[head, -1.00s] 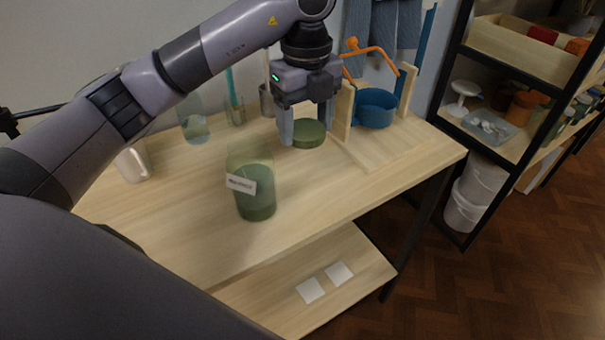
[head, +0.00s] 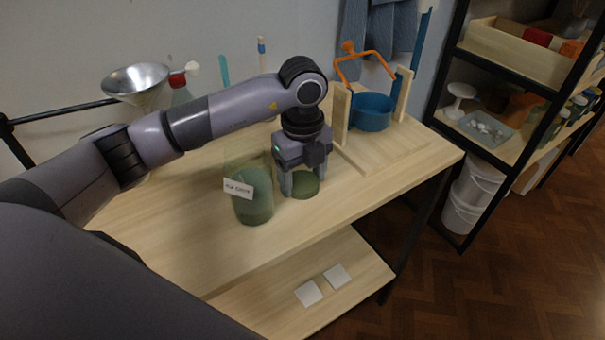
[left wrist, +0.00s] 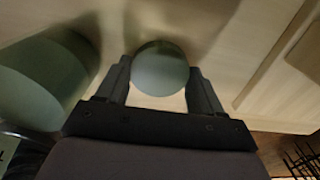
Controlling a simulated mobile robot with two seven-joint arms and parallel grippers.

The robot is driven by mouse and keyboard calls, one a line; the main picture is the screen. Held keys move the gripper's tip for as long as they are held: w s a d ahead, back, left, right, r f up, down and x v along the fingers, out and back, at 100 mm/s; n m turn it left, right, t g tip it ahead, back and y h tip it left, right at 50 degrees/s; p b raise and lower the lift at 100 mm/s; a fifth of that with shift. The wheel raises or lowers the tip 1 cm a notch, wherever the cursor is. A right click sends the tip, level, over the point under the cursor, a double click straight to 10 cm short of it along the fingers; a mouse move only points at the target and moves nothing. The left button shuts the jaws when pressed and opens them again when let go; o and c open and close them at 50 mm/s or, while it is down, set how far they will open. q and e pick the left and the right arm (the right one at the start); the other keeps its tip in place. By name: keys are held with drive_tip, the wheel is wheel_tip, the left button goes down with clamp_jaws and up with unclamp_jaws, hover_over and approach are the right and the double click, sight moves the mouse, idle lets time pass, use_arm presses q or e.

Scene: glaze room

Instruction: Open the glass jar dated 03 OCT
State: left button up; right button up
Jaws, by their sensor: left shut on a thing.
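The glass jar (head: 253,207) stands upright on the wooden table, its top uncovered, with green contents and a small white label whose print is too small to read for sure. It also shows at the left of the left wrist view (left wrist: 42,85). My left gripper (head: 304,181) is just right of the jar, pointing down and shut on a round green lid (head: 306,188). In the left wrist view the lid (left wrist: 160,68) sits between the two fingers. The lid is low over the table; I cannot tell whether it touches. My right gripper is out of view.
A wooden board with uprights (head: 385,150) and a blue pot (head: 371,111) with an orange handle stand at the back right. A metal funnel (head: 136,80) and a red-capped bottle (head: 178,82) are behind my arm. The table front (head: 350,200) is clear.

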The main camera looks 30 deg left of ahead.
sight(303, 181)
use_arm(q)
drive_tip(key=shift+f, duration=0.1)
drive_tip(key=o, duration=1.2)
drive_tip(key=shift+c, duration=0.2)
wheel_tip(303, 181, up, 12)
